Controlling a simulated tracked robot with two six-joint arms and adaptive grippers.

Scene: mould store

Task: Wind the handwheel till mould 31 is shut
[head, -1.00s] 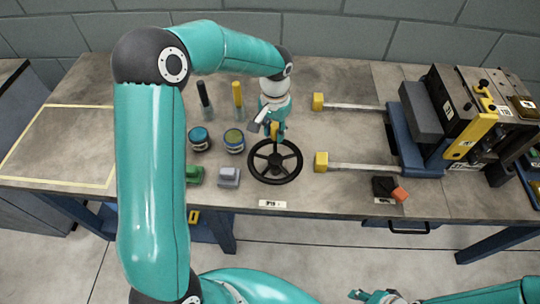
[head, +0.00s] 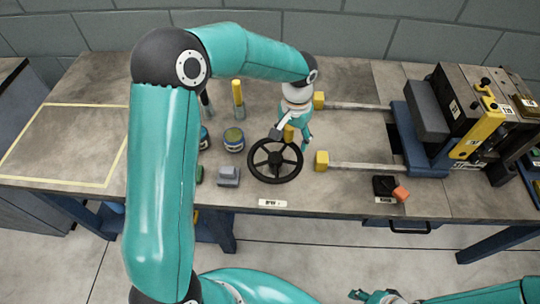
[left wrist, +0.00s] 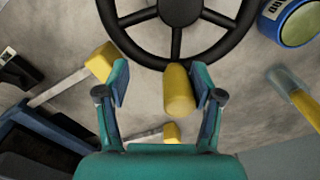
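The black handwheel (head: 251,163) lies flat near the table's front edge. Its yellow knob (head: 289,133) is at the far right of the rim and also shows in the left wrist view (left wrist: 178,92). My left gripper (head: 297,137) is over the knob. In the left wrist view its fingers (left wrist: 160,88) stand apart around the knob, which is close to the right finger and clear of the left. The mould (head: 465,105) stands at the right, with a grey block (head: 427,108) on a blue carriage (head: 430,165) beside it. Its number is unreadable. My right gripper (head: 372,297) is partly cut off.
Two rails with yellow ends (head: 321,160) run to the carriage. Jars (head: 234,140), a yellow-handled tool (head: 238,93) and a grey item (head: 228,177) stand left of the wheel. A black box with an orange part (head: 400,194) sits front right. The taped area (head: 65,104) is empty.

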